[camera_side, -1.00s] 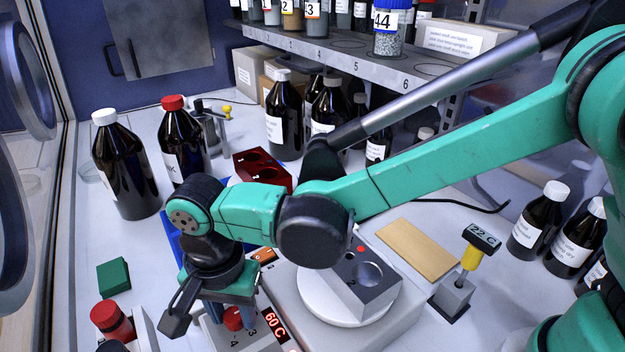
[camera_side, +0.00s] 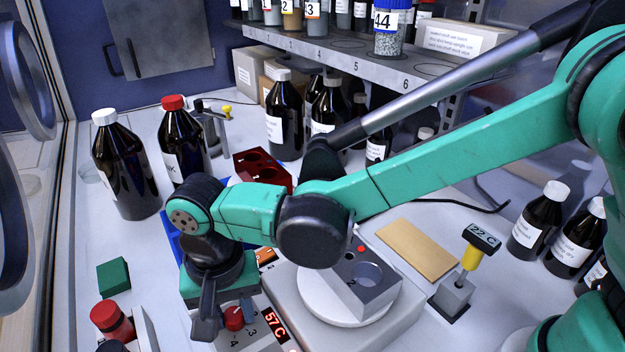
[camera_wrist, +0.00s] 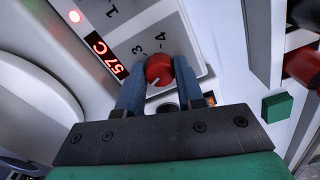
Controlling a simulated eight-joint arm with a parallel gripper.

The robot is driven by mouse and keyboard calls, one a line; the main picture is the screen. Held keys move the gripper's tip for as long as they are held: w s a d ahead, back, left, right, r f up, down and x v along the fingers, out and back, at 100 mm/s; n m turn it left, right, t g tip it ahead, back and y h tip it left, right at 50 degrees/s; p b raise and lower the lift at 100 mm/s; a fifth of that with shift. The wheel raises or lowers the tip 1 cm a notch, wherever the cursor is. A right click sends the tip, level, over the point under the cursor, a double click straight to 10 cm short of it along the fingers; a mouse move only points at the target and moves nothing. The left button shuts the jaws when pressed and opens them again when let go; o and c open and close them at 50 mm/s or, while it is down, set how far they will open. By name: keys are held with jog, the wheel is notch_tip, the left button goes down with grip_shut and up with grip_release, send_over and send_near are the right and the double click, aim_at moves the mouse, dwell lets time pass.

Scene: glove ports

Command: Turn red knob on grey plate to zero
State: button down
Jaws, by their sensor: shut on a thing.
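The red knob (camera_side: 234,318) sits on the grey plate (camera_side: 258,338) at the front of the white hotplate body, beside printed numbers. In the wrist view the red knob (camera_wrist: 159,69) is between the two blue fingers of my gripper (camera_wrist: 160,82), which are shut on it. A red display (camera_side: 277,325) reads 57 C.
A white round plate with a grey block (camera_side: 372,293) stands right of the knob. A red-capped item (camera_side: 112,320) and a green block (camera_side: 113,275) lie to the left. Dark bottles (camera_side: 126,165) stand behind.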

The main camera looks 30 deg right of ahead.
jog(key=n, duration=0.4)
jog(key=shift+n, duration=0.3)
jog(key=n, duration=1)
jog(key=shift+n, duration=2.2)
jog(key=c, duration=0.5)
grip_release()
jog(key=shift+c, duration=0.2)
jog(key=shift+r, duration=0.1)
